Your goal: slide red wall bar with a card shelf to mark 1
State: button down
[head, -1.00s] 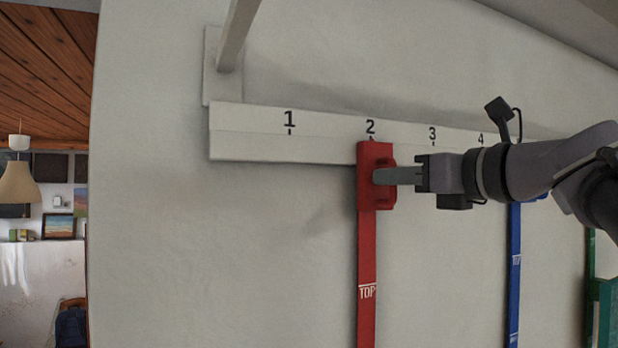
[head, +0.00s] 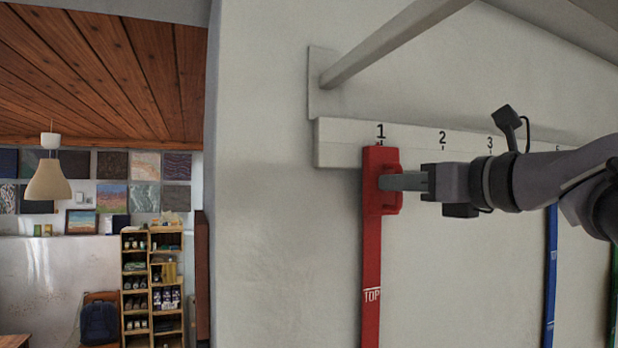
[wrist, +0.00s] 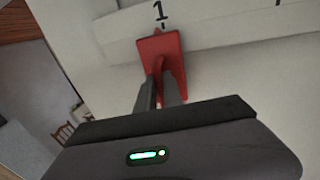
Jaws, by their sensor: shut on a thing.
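The red wall bar (head: 371,260) hangs upright from the white numbered rail (head: 340,142), with "TOP" written on it. Its head is directly below mark 1 (head: 380,132) in the head view. My gripper (head: 390,182) is shut on the red bar's handle at its right side. In the wrist view my gripper (wrist: 160,95) reaches up to the red bar's head (wrist: 160,50), whose pointed top is just under mark 1 (wrist: 159,12). The fingers hide part of the handle. No card shelf can be made out on the part of the red bar in view.
A blue bar (head: 550,270) and a green bar (head: 613,290) hang further right, partly behind my arm. A slanted white beam (head: 400,40) meets the wall above the rail's left end. The wall ends at the left, opening onto a room with shelves (head: 152,285).

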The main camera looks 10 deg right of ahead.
jog(key=shift+w+d, duration=0.1)
jog(key=shift+d, duration=0.45)
jog(key=c, duration=1.8)
grip_release()
jog(key=shift+o, duration=0.2)
jog(key=shift+a, duration=0.15)
jog(key=b+v, duration=0.3)
jog(key=v, duration=1.4)
jog(key=shift+b, duration=0.3)
jog(key=shift+f, duration=0.1)
